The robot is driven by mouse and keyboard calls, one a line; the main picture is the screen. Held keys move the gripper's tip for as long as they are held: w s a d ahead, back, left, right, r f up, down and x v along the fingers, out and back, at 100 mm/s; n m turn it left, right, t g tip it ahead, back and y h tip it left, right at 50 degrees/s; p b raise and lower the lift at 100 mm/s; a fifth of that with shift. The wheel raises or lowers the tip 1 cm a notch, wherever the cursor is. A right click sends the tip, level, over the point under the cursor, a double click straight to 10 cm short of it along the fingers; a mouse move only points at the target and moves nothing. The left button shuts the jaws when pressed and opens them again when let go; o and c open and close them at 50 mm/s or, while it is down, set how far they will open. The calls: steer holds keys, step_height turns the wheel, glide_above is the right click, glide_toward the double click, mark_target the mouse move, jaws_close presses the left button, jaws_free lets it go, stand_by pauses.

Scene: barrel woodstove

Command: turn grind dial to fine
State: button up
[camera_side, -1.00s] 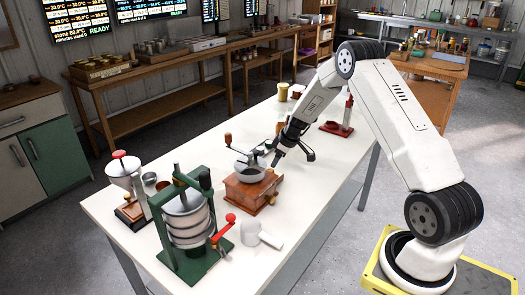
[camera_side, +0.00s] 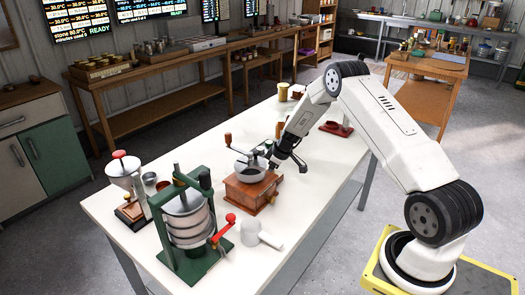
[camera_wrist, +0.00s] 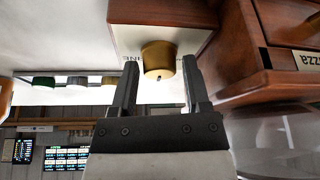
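The wooden box grinder (camera_side: 245,192) with a metal bowl and crank on top stands on the white table in the side view. In the wrist view a brass dial (camera_wrist: 158,58) sticks out from a pale plate (camera_wrist: 130,40) with dark upside-down lettering, partly hidden by the dial. My gripper (camera_wrist: 160,66) is open, with one dark finger on each side of the dial and visible gaps between. In the side view my gripper (camera_side: 279,163) is close behind the right side of the wooden grinder; the dial cannot be made out there.
A green-framed press (camera_side: 187,222) with a red-knobbed crank stands left of the grinder. A white cup-like piece (camera_side: 252,232) lies in front. A red-based stand (camera_side: 337,128) is behind my arm. The table's front right edge is clear.

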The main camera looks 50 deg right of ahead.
jaws_close()
steer(key=shift+m, duration=0.5)
steer(key=shift+a+m+h, duration=0.1)
steer(key=shift+m+h, duration=0.7)
steer(key=shift+m, duration=0.8)
steer(key=shift+m+h, duration=0.7)
steer(key=shift+m, duration=1)
steer(key=shift+o, duration=0.7)
jaws_free()
